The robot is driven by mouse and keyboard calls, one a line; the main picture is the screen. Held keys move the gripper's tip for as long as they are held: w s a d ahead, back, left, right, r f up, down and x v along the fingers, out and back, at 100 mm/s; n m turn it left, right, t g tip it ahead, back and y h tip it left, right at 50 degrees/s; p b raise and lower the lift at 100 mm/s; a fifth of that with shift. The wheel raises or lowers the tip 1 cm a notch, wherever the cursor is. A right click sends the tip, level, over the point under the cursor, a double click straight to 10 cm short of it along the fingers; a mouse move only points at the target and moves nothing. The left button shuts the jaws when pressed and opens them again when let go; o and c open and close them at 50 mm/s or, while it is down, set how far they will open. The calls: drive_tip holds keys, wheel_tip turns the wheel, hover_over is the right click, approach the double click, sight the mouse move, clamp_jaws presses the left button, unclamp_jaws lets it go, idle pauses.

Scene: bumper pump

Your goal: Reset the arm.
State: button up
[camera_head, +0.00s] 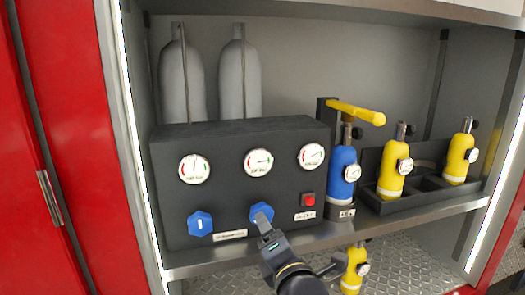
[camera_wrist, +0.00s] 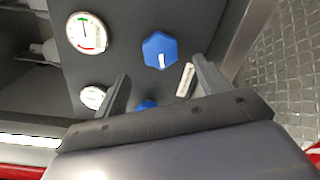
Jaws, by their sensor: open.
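My gripper (camera_head: 264,225) is in front of the dark control panel (camera_head: 228,202), close to the right blue knob (camera_head: 261,212). Its jaws overlap the lower part of that knob in the head view. In the wrist view, my gripper (camera_wrist: 160,90) has its two fingers apart with nothing held between them. One blue knob (camera_wrist: 159,50) shows beyond the fingers, and another blue patch (camera_wrist: 147,105) is mostly hidden behind the gripper body. Whether a finger touches a knob cannot be told.
The panel carries three round gauges (camera_head: 258,162), a left blue knob (camera_head: 200,223) and a red button (camera_head: 308,199). To its right stand a blue bottle (camera_head: 343,172) under a yellow lever (camera_head: 357,112) and yellow bottles (camera_head: 394,174) in a dark tray (camera_head: 415,203). Another yellow bottle (camera_head: 352,272) is lower down.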

drive_tip(key=x, duration=0.9)
drive_tip(key=shift+f+m+b, duration=0.15)
drive_tip(key=shift+m+b, duration=0.15)
drive_tip(key=shift+b, duration=0.2)
drive_tip(key=shift+d+m+b, duration=0.1)
drive_tip(key=shift+m+b, duration=0.35)
drive_tip(key=shift+m, duration=0.25)
drive_tip(key=m+b, duration=0.1)
drive_tip(key=m, duration=0.1)
drive_tip(key=shift+m, duration=0.3)
drive_tip(key=m, duration=0.4)
drive_tip(key=shift+r, duration=0.25)
drive_tip(key=m+p, duration=0.5)
drive_tip(key=shift+r+y, duration=0.1)
drive_tip(key=shift+y, duration=0.3)
drive_tip(key=m+p, duration=0.4)
drive_tip(key=p, duration=0.1)
drive_tip(key=shift+m+p, duration=0.5)
drive_tip(key=shift+m, duration=0.2)
drive_tip(key=shift+f, duration=0.25)
